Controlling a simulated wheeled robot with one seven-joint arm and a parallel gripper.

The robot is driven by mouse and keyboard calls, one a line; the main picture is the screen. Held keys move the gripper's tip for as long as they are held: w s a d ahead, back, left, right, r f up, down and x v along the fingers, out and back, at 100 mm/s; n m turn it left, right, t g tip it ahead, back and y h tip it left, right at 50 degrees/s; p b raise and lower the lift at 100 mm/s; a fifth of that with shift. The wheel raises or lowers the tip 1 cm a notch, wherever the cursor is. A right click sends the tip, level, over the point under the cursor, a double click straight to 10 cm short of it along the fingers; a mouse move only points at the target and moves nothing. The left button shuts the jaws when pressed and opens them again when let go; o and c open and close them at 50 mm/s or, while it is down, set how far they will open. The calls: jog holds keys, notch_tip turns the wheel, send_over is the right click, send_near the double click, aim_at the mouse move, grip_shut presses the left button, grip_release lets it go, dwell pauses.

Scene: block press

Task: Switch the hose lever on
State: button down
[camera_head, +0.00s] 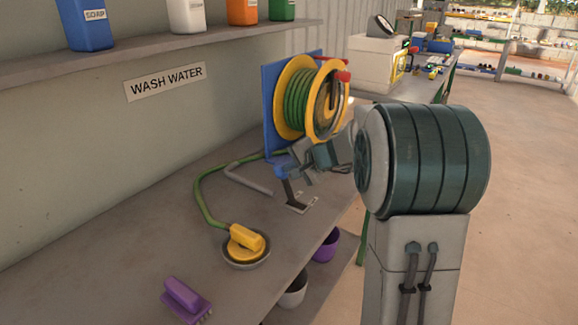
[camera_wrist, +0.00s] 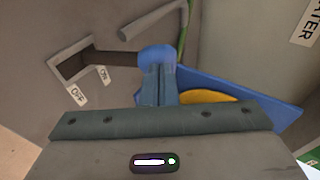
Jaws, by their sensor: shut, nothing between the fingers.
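The hose lever has a dark shaft (camera_wrist: 115,58) and a blue knob (camera_wrist: 157,56); in the head view the knob (camera_head: 281,172) is up and left of its slot plate (camera_head: 303,204). The wrist view shows the slot plate (camera_wrist: 98,46) with an OFF label (camera_wrist: 77,94) and an ON label (camera_wrist: 103,74). Which end of the slot the shaft stands at is unclear. My gripper (camera_wrist: 158,70) is shut and empty, its fingertips at the knob; whether they touch it I cannot tell. In the head view my gripper (camera_head: 290,167) is partly hidden by my own arm.
A yellow hose reel (camera_head: 290,95) on a blue board (camera_head: 268,110) stands behind the lever. A grey pipe (camera_head: 248,180) and green hose (camera_head: 200,195) lie left of it. A yellow nozzle (camera_head: 246,238) and purple brush (camera_head: 184,298) are at the front. Bare counter lies between.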

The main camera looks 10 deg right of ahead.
jog(key=shift+a, duration=0.2)
jog(key=v, duration=1.4)
jog(key=shift+d+f, duration=0.2)
jog(key=shift+d, duration=0.05)
jog(key=shift+s, duration=0.15)
jog(key=s+a+r+n+g+h+p, duration=0.1)
jog(key=s+a+n+g+p, duration=0.35)
jog(key=s+a+p, duration=0.5)
jog(key=s+n+g+h+p, duration=0.2)
jog(key=s+n+h, duration=0.2)
jog(key=s, duration=1.1)
jog(key=shift+d+f+n, duration=0.3)
jog(key=shift+d+n, duration=0.2)
jog(key=shift+n, duration=0.45)
